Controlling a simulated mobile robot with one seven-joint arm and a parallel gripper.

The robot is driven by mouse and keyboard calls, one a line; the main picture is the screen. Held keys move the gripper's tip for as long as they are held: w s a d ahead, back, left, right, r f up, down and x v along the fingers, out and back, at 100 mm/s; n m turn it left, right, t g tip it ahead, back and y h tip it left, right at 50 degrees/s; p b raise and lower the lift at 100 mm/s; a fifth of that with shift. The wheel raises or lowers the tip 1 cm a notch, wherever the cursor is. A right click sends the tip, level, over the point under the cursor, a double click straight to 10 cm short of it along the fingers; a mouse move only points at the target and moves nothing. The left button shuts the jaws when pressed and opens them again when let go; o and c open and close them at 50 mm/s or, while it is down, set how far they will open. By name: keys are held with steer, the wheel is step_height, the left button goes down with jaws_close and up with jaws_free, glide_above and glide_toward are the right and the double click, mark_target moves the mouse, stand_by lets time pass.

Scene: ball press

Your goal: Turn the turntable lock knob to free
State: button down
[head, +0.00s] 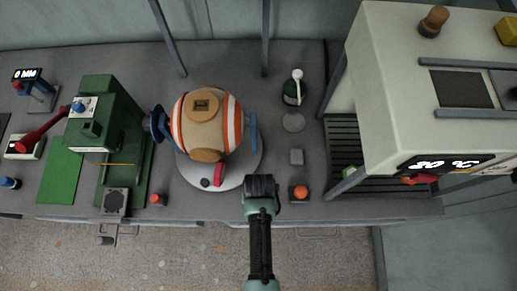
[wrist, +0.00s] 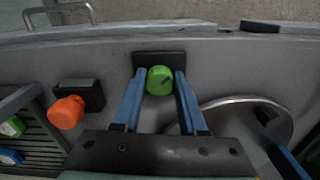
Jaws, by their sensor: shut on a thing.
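The lock knob (wrist: 160,80) is green with a small dark mark, on a dark base plate (wrist: 142,60) near the bench edge in the wrist view. My gripper (wrist: 160,86) is shut on it, one blue finger on each side. In the head view, my gripper (head: 260,188) covers the knob at the front right of the turntable. The turntable (head: 242,174) is a pale round disc under an orange-and-white striped ball (head: 207,122). Its metal rim also shows in the wrist view (wrist: 240,103), right of the gripper.
An orange knob (head: 300,192) on a dark base is close on the right; it shows left in the wrist view (wrist: 66,112). The green press (head: 106,125) stands left and the white heater housing (head: 430,120) right.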

steer(key=n+p, duration=0.1)
steer(key=n, duration=0.3)
steer(key=shift+r+n, duration=0.1)
steer(key=shift+n, duration=0.2)
steer(key=n+p, duration=0.1)
steer(key=n, duration=0.3)
steer(key=shift+d, duration=0.1)
steer(key=shift+n, duration=0.3)
steer(key=shift+c, duration=2.2)
jaws_free()
step_height(320, 180, up, 13)
